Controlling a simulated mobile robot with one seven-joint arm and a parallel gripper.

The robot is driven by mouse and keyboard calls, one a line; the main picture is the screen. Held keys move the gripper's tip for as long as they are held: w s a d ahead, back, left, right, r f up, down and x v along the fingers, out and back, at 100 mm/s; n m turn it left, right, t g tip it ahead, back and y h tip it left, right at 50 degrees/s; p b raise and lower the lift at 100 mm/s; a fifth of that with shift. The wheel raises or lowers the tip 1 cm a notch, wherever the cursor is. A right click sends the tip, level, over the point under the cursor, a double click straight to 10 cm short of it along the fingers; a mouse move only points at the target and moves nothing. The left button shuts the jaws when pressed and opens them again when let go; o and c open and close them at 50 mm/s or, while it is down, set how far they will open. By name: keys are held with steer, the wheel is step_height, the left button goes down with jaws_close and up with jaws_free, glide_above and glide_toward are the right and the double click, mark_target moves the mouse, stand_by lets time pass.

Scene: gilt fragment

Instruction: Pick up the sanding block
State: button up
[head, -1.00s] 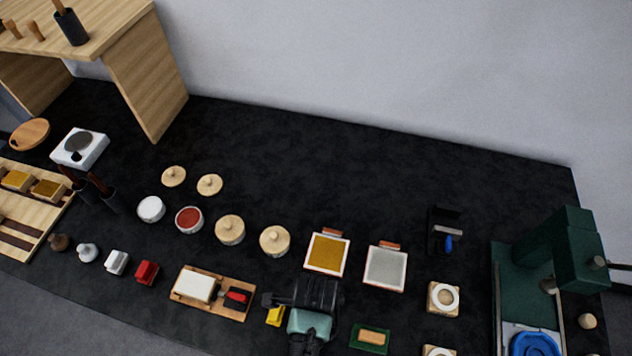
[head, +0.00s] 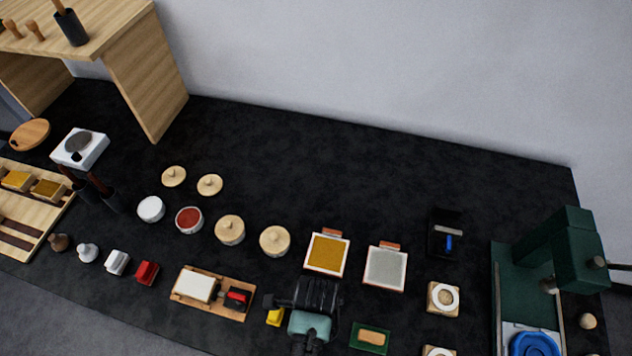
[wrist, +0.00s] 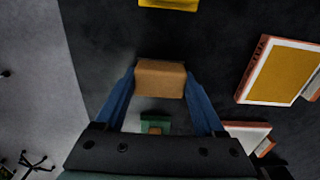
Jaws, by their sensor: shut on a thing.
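The sanding block, seen as a brown block (wrist: 160,79), sits between the two blue fingers of my gripper (wrist: 159,90) in the wrist view. The fingers are shut on its left and right sides. In the head view my gripper (head: 312,292) is over the front part of the black table, and its body hides the block and the fingertips. I cannot tell how high the block is above the table.
A yellow block (head: 275,316) is just left of my gripper. A green tray with a tan block (head: 371,338) lies to the right. Gold (head: 327,254) and grey (head: 386,267) framed panels lie behind. A board with a white block (head: 195,287) is left. The table's back is clear.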

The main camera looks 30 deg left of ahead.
step_height(320, 180, up, 10)
steer(key=shift+b, duration=0.3)
stand_by(0.3)
steer(key=o, duration=0.6)
steer(key=c, duration=0.4)
steer(key=shift+a, duration=0.1)
steer(key=shift+c, duration=0.2)
